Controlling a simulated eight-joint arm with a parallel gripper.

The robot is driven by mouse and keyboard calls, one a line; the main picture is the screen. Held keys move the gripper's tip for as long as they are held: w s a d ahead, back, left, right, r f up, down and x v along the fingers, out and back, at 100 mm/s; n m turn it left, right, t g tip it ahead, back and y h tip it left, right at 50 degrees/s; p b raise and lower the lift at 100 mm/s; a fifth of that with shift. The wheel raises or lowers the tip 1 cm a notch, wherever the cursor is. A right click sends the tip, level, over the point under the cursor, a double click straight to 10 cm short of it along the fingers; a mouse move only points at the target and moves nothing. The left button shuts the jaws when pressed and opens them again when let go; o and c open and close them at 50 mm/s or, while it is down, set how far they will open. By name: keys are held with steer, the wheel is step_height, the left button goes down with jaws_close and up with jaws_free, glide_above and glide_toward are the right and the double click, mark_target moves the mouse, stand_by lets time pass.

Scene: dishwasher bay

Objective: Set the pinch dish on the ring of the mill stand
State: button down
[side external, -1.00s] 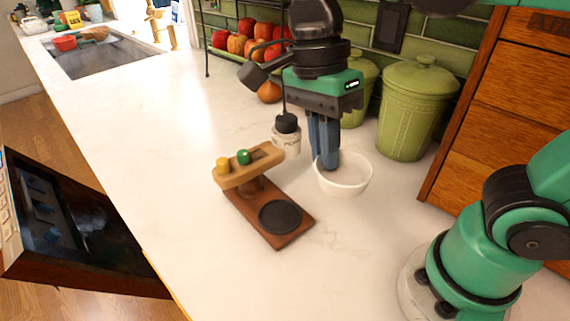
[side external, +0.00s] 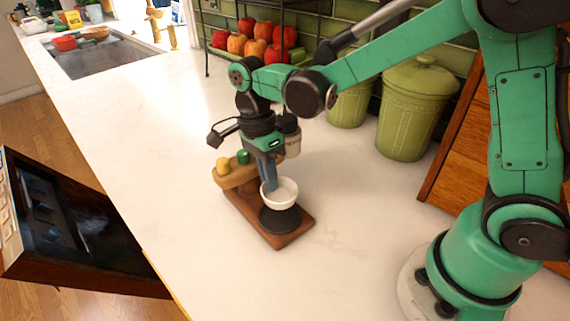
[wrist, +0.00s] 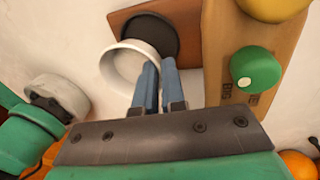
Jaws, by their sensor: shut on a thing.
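My gripper (side external: 268,176) is shut on the rim of the white pinch dish (side external: 282,194). The dish is roughly upright over the mill stand's base and appears a little above the black round ring (side external: 281,220). The mill stand has a dark wooden base (side external: 290,239) and a raised lighter wooden arm with a yellow and a green knob. In the wrist view, the fingers (wrist: 158,72) grip the near right rim of the dish (wrist: 116,69). The dish overlaps part of the ring (wrist: 152,32), offset toward the left. Whether they touch cannot be told.
The stand's raised wooden arm (wrist: 216,60) with its green knob (wrist: 254,69) is close right of the fingers. Green canisters (side external: 409,115) stand at the back. The counter right of the stand is clear.

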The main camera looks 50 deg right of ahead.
steer(key=shift+w+x, duration=0.15)
steer(key=shift+x, duration=0.7)
steer(key=shift+w+x, duration=0.2)
steer(key=shift+x, duration=0.6)
steer(key=shift+f, duration=0.1)
steer(key=shift+r, duration=0.8)
steer(key=shift+f, duration=0.25)
stand_by(1.0)
steer(key=shift+r, duration=0.65)
steer(key=shift+f, duration=0.75)
stand_by(0.5)
steer(key=c, duration=1.2)
jaws_free()
steer(key=shift+c, duration=0.2)
